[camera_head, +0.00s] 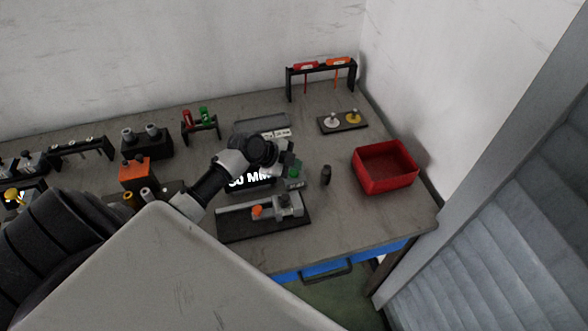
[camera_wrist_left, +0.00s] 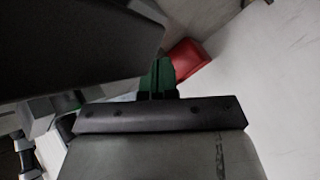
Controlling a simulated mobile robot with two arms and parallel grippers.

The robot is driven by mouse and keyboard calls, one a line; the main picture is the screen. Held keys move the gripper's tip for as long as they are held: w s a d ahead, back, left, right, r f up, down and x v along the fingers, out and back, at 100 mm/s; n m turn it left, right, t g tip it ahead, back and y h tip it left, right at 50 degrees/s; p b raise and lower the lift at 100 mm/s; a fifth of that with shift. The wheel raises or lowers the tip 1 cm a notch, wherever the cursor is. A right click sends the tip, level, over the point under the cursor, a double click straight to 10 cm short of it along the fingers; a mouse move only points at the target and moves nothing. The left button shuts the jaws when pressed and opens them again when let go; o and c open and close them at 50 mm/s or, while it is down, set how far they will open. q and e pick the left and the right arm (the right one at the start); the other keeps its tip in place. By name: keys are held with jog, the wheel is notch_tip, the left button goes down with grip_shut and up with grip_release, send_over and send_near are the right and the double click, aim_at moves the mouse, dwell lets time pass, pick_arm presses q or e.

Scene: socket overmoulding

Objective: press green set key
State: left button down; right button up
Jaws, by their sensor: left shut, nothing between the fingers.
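A dark readout box (camera_head: 250,183) with white lettering ending in "0 MM" stands on the workbench, partly covered by my left arm. My left gripper (camera_head: 293,171) is over its right end, pointing down, with its fingers shut and empty. Green shows at the fingertips and just below them; I cannot tell the green set key apart from the fingers there, or whether they touch. In the left wrist view the shut green fingers (camera_wrist_left: 158,80) stick out past a dark bar. My right gripper is not in view.
A caliper-like tool with an orange knob (camera_head: 257,211) lies on a black plate in front. A small dark cylinder (camera_head: 326,175) and a red bin (camera_head: 385,168) stand to the right. A rack with red and orange tools (camera_head: 321,68) is behind.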

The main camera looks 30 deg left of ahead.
aim_at(294, 174)
pick_arm(q)
jog(key=shift+r+p, duration=1.85)
jog(key=shift+r, duration=0.7)
jog(key=shift+f, duration=0.1)
